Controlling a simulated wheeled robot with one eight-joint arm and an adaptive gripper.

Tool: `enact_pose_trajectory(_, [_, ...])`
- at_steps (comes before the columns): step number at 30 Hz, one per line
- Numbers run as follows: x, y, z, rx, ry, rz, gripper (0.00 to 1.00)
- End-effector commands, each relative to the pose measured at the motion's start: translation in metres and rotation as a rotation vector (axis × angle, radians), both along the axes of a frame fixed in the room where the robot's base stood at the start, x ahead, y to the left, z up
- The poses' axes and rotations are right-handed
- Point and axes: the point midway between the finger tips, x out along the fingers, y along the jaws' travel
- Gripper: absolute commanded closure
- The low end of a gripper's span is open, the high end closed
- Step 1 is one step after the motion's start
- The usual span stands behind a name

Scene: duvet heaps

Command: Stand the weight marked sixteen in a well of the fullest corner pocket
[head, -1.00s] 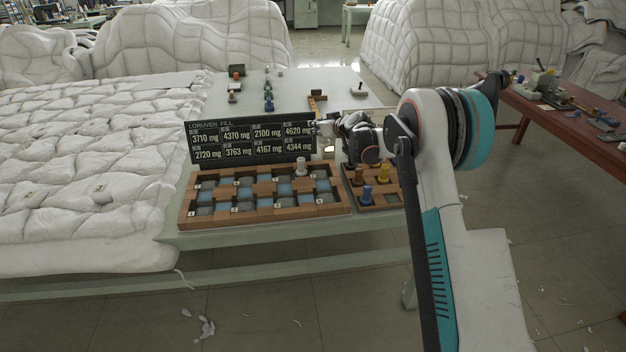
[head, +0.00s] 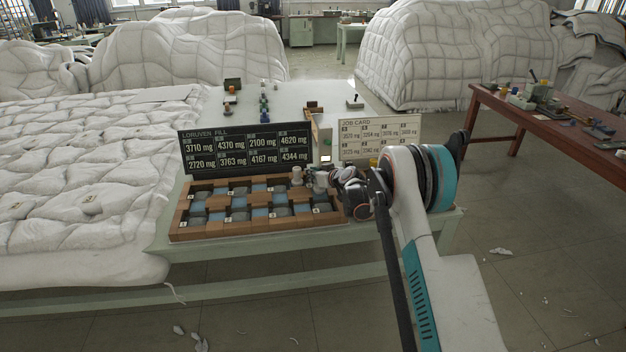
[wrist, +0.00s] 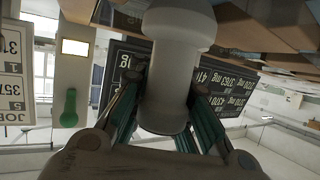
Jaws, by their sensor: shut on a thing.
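A pale white weight with a rounded head (head: 297,174) stands upright at the back right of the wooden tray. It fills the middle of the wrist view (wrist: 168,75), between my finger pads. My gripper (head: 309,178) is shut on it from the right; the gripper also shows in the wrist view (wrist: 165,110). No number on the weight can be read. Whether its foot still rests in a well cannot be told. The wooden tray (head: 240,235) has grey and blue wells with small number labels. The dark board (head: 245,150) behind it reads "LORUVEN FILL" with several mg values, 4620 the highest.
A pale job card (head: 380,135) stands right of the board, beside a light device with a lit panel (head: 325,158). Small items (head: 264,100) stand at the table's back. A quilted duvet (head: 75,200) lies left. My arm covers the table's right front.

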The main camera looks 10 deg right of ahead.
Motion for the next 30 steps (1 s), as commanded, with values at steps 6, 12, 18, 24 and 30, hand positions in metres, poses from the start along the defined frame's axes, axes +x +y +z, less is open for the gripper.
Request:
enact_pose_trajectory(6, [-0.0001, 0.0, -0.0096, 0.0, 0.0, 0.0, 1.0])
enact_pose_trajectory(12, [-0.0001, 0.0001, -0.012, 0.0, 0.0, 0.0, 1.0])
enact_pose_trajectory(18, [-0.0001, -0.0001, -0.0119, 0.0, 0.0, 0.0, 0.62])
enact_pose_trajectory(24, [-0.0001, 0.0, -0.0118, 0.0, 0.0, 0.0, 0.62])
enact_pose_trajectory(30, [-0.0019, -0.0012, -0.0067, 0.0, 0.0, -0.001, 0.62])
